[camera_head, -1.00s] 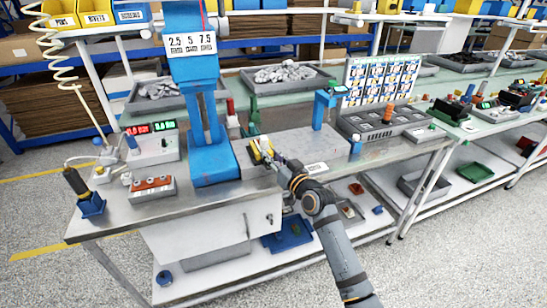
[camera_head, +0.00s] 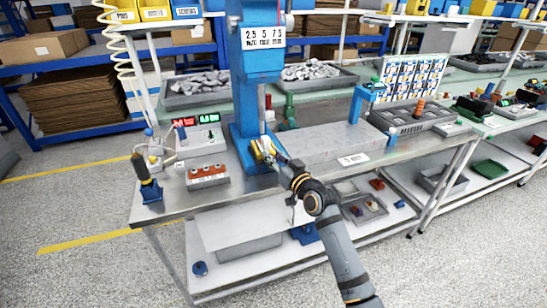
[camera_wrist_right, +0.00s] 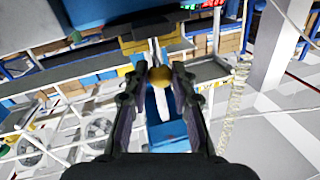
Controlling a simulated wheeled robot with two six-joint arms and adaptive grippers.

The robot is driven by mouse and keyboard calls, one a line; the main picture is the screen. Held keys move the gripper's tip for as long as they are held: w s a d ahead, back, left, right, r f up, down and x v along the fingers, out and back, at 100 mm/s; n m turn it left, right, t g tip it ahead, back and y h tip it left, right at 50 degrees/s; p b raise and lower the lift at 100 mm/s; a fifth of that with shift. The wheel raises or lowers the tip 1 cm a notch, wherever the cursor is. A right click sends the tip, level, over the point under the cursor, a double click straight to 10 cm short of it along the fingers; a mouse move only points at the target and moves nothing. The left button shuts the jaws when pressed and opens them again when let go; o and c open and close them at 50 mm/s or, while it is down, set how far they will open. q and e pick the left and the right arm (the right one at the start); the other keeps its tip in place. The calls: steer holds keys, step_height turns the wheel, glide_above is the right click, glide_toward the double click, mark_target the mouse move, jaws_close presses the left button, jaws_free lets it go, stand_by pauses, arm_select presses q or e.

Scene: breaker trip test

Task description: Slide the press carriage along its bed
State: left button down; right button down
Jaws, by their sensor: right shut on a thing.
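The press (camera_head: 247,95) is a tall blue column with a "2.5 5 7.5" sign, standing on the metal bench. The small yellow carriage (camera_head: 260,148) sits low at its front, close to the blue column. My right gripper (camera_head: 272,155) reaches it from the front right. In the right wrist view, the right gripper (camera_wrist_right: 159,82) is shut on a round brass-coloured knob (camera_wrist_right: 160,76), with the yellow and dark carriage (camera_wrist_right: 155,38) just beyond. The bed under the carriage is mostly hidden by it and my gripper. My left gripper is not in view.
A pale grey slab (camera_head: 330,142) lies right of the carriage. Left of the press stand a grey box with red buttons (camera_head: 207,176), a display unit (camera_head: 200,138) and a blue-based tool holder (camera_head: 149,187). A grey compartment tray (camera_head: 412,118) stands at the right.

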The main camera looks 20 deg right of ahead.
steer(key=shift+f, duration=0.15)
steer(key=c, duration=1.4)
jaws_free()
steer(key=shift+c, duration=0.2)
steer(key=o, duration=0.3)
steer(key=shift+a, duration=0.3)
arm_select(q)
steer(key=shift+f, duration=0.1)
arm_select(e)
steer(key=shift+o, duration=0.2)
steer(key=shift+d, duration=0.15)
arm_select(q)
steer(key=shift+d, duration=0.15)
arm_select(e)
steer(key=v, duration=1.2)
